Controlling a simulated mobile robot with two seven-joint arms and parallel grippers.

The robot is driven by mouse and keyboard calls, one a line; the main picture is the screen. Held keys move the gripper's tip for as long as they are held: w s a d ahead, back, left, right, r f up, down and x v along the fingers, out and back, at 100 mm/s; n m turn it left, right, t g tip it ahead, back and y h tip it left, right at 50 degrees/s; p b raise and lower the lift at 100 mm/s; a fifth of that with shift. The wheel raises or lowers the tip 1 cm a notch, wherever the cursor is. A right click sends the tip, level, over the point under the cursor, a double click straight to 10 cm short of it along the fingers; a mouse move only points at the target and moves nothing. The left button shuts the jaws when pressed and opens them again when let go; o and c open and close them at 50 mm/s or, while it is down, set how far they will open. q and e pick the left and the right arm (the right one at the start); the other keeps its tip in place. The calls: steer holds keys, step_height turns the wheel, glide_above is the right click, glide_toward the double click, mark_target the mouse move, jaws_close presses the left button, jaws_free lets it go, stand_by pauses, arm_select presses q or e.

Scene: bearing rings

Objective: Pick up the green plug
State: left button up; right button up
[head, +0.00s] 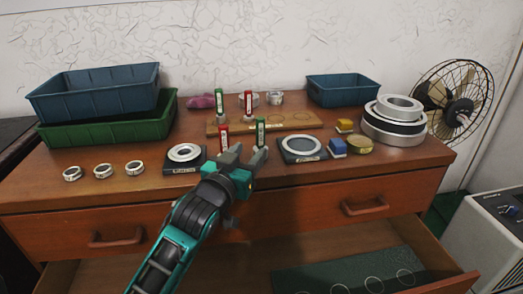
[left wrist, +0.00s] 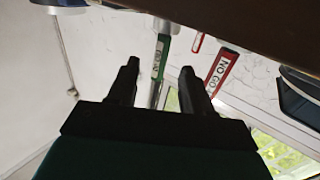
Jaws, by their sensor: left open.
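In the head view a green plug (head: 260,132) stands upright near the table's middle, just beyond the right finger of my left gripper (head: 246,156). A red plug (head: 223,138) stands to its left. Another green plug (head: 219,101) and red plug (head: 248,103) stand on the wooden rack farther back. My left gripper is open and empty. In the left wrist view, which looks upside down, a green plug (left wrist: 161,56) shows beyond the gap between the fingers (left wrist: 157,80), apart from them. A red plug (left wrist: 222,70) marked NO GO is to its right. My right gripper is not seen.
A black plate with a ring (head: 184,153) is left of the gripper, and another (head: 302,148) is right. Blue and yellow blocks and stacked rings (head: 395,120) are farther right. Bins (head: 105,128) stand at the back left. A drawer below is open.

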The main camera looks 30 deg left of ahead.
mark_target(259, 138)
arm_select(q)
steer(key=shift+w+a+b, duration=0.25)
steer(key=shift+w+b, duration=0.25)
steer(key=shift+w, duration=1.55)
steer(key=shift+w+a+b, duration=0.2)
steer(key=shift+w+b, duration=0.3)
steer(key=shift+w, duration=1.55)
steer(key=shift+c, duration=0.2)
jaws_close()
steer(key=shift+r, duration=0.2)
